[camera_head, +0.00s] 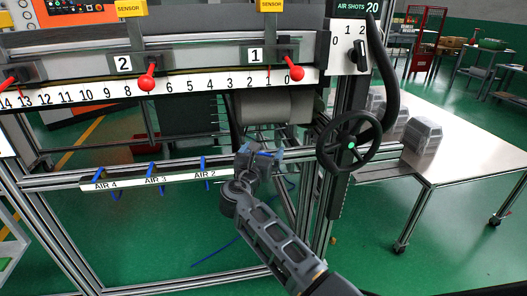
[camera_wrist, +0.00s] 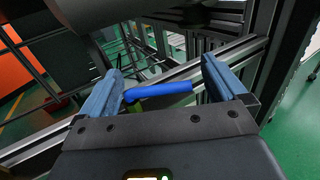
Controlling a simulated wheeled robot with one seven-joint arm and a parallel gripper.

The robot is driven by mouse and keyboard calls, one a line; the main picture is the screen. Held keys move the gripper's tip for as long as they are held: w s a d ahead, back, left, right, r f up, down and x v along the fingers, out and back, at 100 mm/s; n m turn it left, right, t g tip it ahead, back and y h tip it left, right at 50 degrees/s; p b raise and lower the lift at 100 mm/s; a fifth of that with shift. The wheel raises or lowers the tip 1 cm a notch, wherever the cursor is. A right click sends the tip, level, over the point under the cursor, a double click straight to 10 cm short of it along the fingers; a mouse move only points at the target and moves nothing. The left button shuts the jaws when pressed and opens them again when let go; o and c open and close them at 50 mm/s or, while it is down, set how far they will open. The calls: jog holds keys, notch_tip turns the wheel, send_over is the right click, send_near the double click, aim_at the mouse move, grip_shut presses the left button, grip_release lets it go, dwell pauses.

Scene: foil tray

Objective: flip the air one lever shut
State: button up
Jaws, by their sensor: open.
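A blue lever (camera_wrist: 158,90) lies crosswise between the two blue fingers of my gripper (camera_wrist: 163,70) in the wrist view. A gap shows between its right end and the right finger; its left end is close to the left finger, and I cannot tell if they touch. In the head view my gripper (camera_head: 261,152) is at the right part of the valve rail, past the AIR 2 label, and hides the label there. The fingers are apart and hold nothing. Blue levers for AIR 2 (camera_head: 204,168), AIR 3 (camera_head: 151,172) and AIR 4 (camera_head: 98,173) stand along the rail to the left.
A black handwheel (camera_head: 349,141) on the machine frame is close to the right of my gripper. A grey roller (camera_head: 272,107) is above it. A white table (camera_head: 465,150) with grey foil trays (camera_head: 424,135) stands at the right. Open green floor shows below the rail.

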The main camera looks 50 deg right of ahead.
jog(key=shift+w+d, duration=0.2)
jog(key=shift+d, duration=0.2)
jog(key=shift+c, duration=0.3)
jog(key=c, duration=0.9)
jog(key=shift+c, duration=0.2)
jog(key=shift+d+r+n+t+p, duration=0.1)
jog(key=shift+n+t+p, duration=0.25)
jog(key=shift+p, duration=0.25)
jog(key=shift+w+d+n+t+y+p, duration=0.1)
jog(key=shift+n+t+y+p, duration=0.35)
jog(key=shift+t+y+p, duration=0.25)
jog(key=shift+w+d+n+t+y+p, duration=0.1)
jog(key=shift+w+n+t+y+p, duration=0.1)
jog(key=shift+n+t+y+p, duration=0.45)
jog(key=shift+w+d+n+t+y+p, duration=0.1)
jog(key=shift+w+n+t+y+p, duration=0.15)
jog(key=shift+n+t+y+p, duration=0.4)
jog(key=shift+w+n+t+y+p, duration=0.2)
jog(key=shift+n+t+y+p, duration=0.15)
jog(key=shift+n+t+y, duration=0.5)
